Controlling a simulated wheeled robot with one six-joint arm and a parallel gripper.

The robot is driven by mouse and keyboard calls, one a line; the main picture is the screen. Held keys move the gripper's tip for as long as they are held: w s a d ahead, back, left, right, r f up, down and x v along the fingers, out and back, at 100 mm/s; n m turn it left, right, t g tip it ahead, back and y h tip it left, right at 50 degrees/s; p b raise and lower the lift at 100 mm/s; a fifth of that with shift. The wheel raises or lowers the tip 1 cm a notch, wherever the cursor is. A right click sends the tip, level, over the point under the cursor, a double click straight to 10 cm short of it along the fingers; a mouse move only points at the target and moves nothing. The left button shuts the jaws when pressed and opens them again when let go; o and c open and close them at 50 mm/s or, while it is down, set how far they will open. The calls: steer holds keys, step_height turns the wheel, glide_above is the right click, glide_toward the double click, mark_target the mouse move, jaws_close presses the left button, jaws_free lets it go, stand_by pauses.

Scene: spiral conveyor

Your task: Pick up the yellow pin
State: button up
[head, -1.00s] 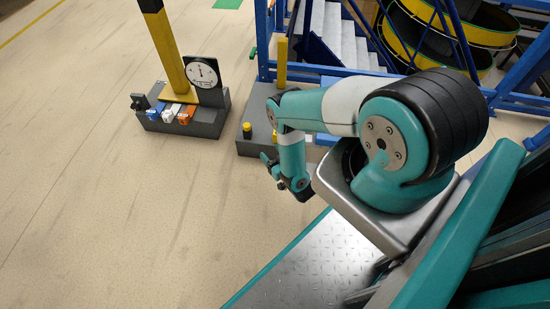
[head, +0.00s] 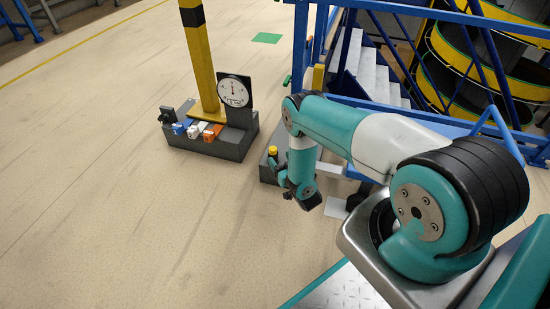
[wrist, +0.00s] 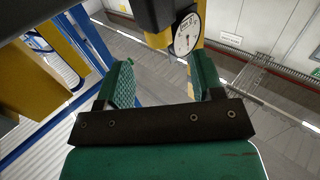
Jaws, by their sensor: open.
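The yellow pin (head: 272,150) is a small yellow-topped piece on a low grey block (head: 268,172) in the head view. My gripper (head: 282,178) is just below and right of it in that picture, pointing down. The arm hides part of the block, and the lower part of the pin is hard to make out. In the wrist view the two green fingers of my gripper (wrist: 163,78) are apart with nothing between them. A dark piece with a yellow part (wrist: 158,39) shows beyond them at the top; I cannot tell if it is the pin.
A grey base (head: 236,148) left of the block carries a yellow post (head: 198,60), a round dial (head: 234,91) and blue, white and orange parts. Blue railings (head: 410,110), stairs (head: 372,65) and a yellow spiral conveyor (head: 445,55) stand behind on the right. Open floor lies at left.

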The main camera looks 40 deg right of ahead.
mark_target(275, 151)
steer(key=w, duration=0.2)
steer(key=w+b, duration=0.1)
steer(key=w, duration=0.1)
steer(key=shift+d+f+b, duration=0.15)
steer(key=shift+d+b, duration=0.05)
steer(key=shift+b, duration=0.1)
steer(key=shift+w+d, duration=0.1)
steer(key=shift+w, duration=0.25)
steer(key=shift+r, duration=0.25)
steer(key=c, duration=1.1)
